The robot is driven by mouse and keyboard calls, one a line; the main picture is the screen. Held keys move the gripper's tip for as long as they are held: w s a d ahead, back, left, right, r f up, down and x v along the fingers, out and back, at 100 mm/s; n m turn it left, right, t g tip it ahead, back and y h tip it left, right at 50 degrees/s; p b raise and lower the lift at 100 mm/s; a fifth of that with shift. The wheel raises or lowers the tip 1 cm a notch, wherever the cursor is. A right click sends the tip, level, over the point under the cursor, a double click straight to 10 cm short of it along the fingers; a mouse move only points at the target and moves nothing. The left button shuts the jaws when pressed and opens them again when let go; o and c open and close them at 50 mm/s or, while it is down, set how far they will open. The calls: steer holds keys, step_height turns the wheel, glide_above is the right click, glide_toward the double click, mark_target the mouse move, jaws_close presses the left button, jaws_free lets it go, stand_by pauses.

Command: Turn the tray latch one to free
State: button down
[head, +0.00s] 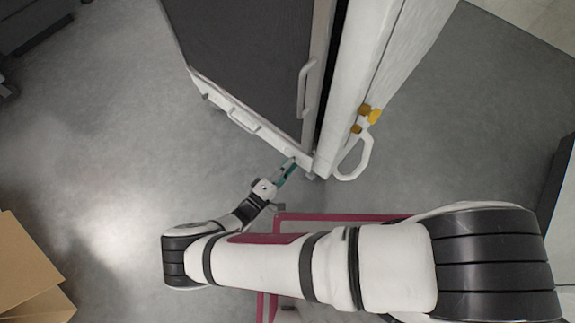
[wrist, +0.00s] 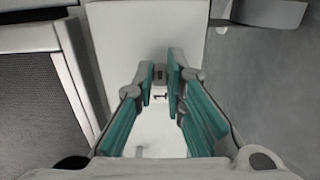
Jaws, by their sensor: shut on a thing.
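The tray latch one (wrist: 159,76) is a small grey piece on a white panel, with a mark like a "1" below it in the wrist view. My gripper (wrist: 166,70) has its teal fingers closed on either side of the latch, which is mostly hidden between the fingertips. In the head view my gripper (head: 290,166) is at the lower front corner of the white-framed dark tray (head: 255,60), near the tray's right end. The latch is too small to make out there.
A white handle bar (head: 243,120) runs along the tray's front, and another handle (head: 304,90) stands on its right side. A white door or panel (head: 385,50) with yellow knobs (head: 374,116) and a loop handle (head: 355,160) is to the right. Cardboard (head: 25,270) lies lower left.

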steer(key=c, duration=1.6)
jaws_free()
steer(key=shift+c, duration=0.2)
steer(key=shift+n, duration=0.3)
